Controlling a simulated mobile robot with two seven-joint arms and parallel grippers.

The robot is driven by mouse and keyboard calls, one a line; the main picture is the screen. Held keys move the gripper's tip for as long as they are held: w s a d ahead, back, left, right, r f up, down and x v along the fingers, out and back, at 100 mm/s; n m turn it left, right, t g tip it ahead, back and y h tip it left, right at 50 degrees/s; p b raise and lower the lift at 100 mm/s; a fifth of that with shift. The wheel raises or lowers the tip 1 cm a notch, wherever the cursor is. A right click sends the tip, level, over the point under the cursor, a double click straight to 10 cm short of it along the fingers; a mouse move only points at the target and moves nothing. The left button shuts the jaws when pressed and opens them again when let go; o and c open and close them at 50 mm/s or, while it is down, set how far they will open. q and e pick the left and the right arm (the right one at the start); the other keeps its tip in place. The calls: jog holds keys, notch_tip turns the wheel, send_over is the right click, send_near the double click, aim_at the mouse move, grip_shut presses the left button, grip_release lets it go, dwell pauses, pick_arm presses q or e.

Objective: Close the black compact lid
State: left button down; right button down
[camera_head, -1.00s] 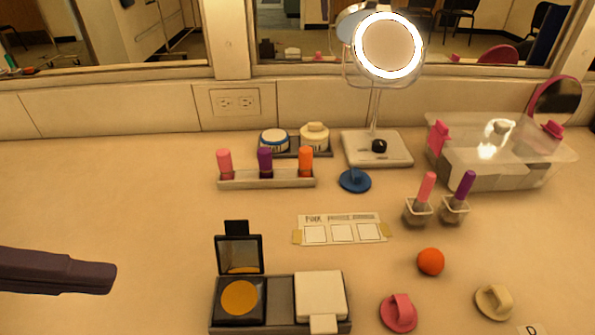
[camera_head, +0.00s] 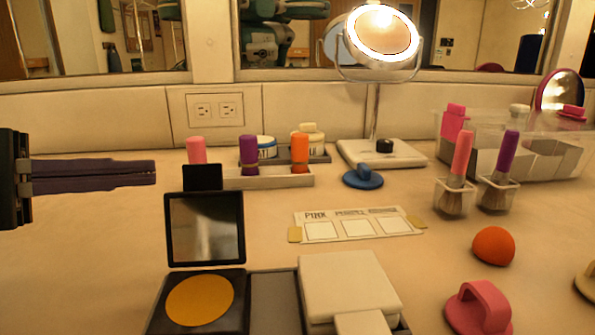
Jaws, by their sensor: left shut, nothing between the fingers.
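The black compact (camera_head: 160,318) lies at the bottom left of centre, with an orange-yellow round pan (camera_head: 200,299) in its base. Its black lid (camera_head: 205,228) stands upright at the back of the base, open, with a mirror facing me and a black tab at its top edge. My left gripper (camera_head: 152,172) comes in from the left, its dark fingers together and empty. In the picture its tips are left of the lid's tab, at about the same height; how far apart in depth I cannot tell. My right gripper does not show.
A closed white compact (camera_head: 345,285) sits in the same grey tray (camera_head: 274,295), right of the black one. Behind stand a lipstick rack (camera_head: 265,181), a blue knobbed disc (camera_head: 362,179) and a lit mirror (camera_head: 380,35). An orange ball (camera_head: 493,246) and pink handled puff (camera_head: 480,308) lie right.

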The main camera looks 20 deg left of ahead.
aim_at(187, 171)
pick_arm(q)
jog(key=x, duration=0.5)
jog(key=shift+w+d, duration=0.2)
jog(key=shift+d, duration=0.2)
jog(key=shift+s+d+r, duration=0.25)
jog(key=shift+s, duration=0.25)
jog(key=shift+s+d+r, duration=0.2)
jog(key=shift+s+d, duration=0.1)
jog(key=shift+s, duration=0.2)
jog(key=shift+s+d+r, duration=0.25)
jog(key=shift+s, duration=0.25)
